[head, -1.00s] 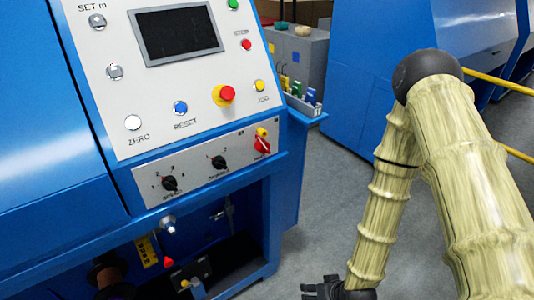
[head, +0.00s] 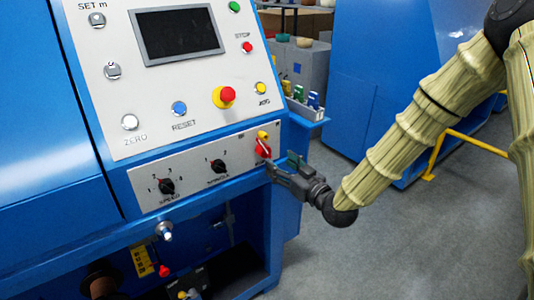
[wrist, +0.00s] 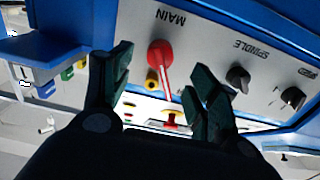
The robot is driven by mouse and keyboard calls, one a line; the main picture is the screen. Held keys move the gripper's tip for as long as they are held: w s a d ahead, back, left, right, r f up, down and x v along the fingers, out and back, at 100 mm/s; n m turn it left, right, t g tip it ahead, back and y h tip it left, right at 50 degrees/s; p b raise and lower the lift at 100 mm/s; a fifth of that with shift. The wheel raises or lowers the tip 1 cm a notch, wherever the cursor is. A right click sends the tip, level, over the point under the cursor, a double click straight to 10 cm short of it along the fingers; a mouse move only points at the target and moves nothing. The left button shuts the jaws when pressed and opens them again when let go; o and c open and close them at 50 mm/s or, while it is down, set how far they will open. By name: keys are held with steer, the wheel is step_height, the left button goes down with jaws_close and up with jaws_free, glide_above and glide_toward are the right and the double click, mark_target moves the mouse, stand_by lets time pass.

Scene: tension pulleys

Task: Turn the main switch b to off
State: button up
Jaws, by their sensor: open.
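The main switch is a red rotary knob (head: 263,148) with a pale stripe on its handle and a yellow part just above it, at the right end of the lower panel. In the wrist view the red knob (wrist: 161,55) appears upside down beside the word MAIN, its handle pointing between my fingers. My gripper (head: 281,166) is open, at the panel's right end just below and right of the knob. In the wrist view my gripper's two dark green fingertips (wrist: 158,80) stand on either side of the handle, with gaps. Whether they touch it cannot be told.
Black speed (head: 167,186) and spindle (head: 218,165) knobs are left of the switch. A red emergency button (head: 227,95) and yellow button (head: 261,88) are above. A blue ledge (head: 215,180) runs beneath the panel. Open floor (head: 370,235) lies to the right.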

mark_target(269, 155)
steer(key=p+x, duration=0.1)
steer(key=x, duration=0.7)
steer(key=shift+w, duration=0.1)
jaws_close()
steer(key=shift+f+n+b, duration=0.2)
steer(key=shift+n+b, duration=0.4)
steer(key=shift+b, duration=0.15)
steer(key=shift+r+n+b, duration=0.2)
steer(key=shift+n+b, duration=0.55)
steer(key=shift+n, duration=0.35)
jaws_free()
